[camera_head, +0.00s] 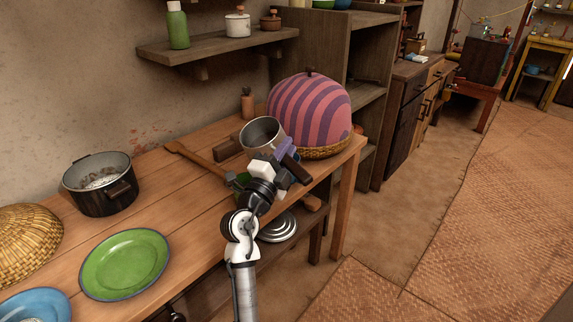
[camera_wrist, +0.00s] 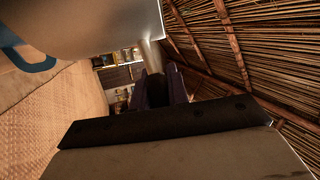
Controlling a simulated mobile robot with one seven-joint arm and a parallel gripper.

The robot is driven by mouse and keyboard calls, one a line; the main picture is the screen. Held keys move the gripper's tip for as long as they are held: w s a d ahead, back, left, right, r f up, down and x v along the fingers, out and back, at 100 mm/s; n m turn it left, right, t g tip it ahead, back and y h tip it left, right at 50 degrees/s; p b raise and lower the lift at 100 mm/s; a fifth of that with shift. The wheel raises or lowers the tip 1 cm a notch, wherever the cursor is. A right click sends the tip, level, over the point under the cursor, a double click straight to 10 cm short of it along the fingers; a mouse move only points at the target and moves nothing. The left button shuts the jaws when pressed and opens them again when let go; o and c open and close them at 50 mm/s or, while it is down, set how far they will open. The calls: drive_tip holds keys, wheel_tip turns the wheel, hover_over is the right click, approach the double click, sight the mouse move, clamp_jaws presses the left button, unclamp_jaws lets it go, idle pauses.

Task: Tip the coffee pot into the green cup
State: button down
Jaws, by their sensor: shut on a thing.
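The coffee pot (camera_head: 262,132) is a silvery metal vessel, tilted with its open mouth toward the camera, held above the table at the striped cover. In the wrist view its pale metal body (camera_wrist: 95,22) fills the upper left. My gripper (camera_head: 286,149) is shut on the coffee pot at its side; the wrist view shows the dark fingers (camera_wrist: 158,92) around a narrow part, seemingly its handle. A small green patch (camera_head: 241,180) shows beside my wrist on the table, perhaps the green cup. It is mostly hidden by my arm, so I cannot tell whether the pot's mouth is over it.
A pink-and-purple striped dome (camera_head: 310,105) on a basket stands just behind the pot. A wooden spoon (camera_head: 195,160) lies to the left. A dark cooking pot (camera_head: 100,184), a green plate (camera_head: 125,264) and a woven basket (camera_head: 25,243) occupy the left of the table (camera_head: 190,211).

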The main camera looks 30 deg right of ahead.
drive_tip(key=shift+s+f+t+h+b, duration=0.1)
drive_tip(key=shift+f+t+h+b, duration=0.25)
drive_tip(key=shift+b, duration=0.75)
drive_tip(key=t+b, duration=0.1)
drive_tip(key=b, duration=0.2)
drive_tip(key=f+n+b, duration=0.1)
drive_tip(key=b, duration=0.2)
drive_tip(key=shift+a+n+t+h+b, duration=0.15)
drive_tip(key=shift+n+t+h+b, duration=0.15)
drive_tip(key=shift+t+h+b, duration=0.1)
drive_tip(key=shift+a+t+b, duration=0.1)
drive_tip(key=shift+t+b, duration=0.15)
drive_tip(key=shift+b, duration=0.95)
drive_tip(key=shift+r+n+h+b, duration=0.15)
drive_tip(key=shift+n+h+b, duration=0.15)
drive_tip(key=shift+n, duration=0.1)
drive_tip(key=shift+f+t+b, duration=0.25)
drive_tip(key=shift+t+b, duration=0.25)
drive_tip(key=shift+b, duration=0.5)
drive_tip(key=shift+a+n+b, duration=0.1)
drive_tip(key=shift+n+b, duration=0.2)
drive_tip(key=shift+b, duration=0.05)
drive_tip(key=shift+f+t+b, duration=0.15)
drive_tip(key=shift+t+b, duration=0.15)
drive_tip(key=shift+b, duration=0.5)
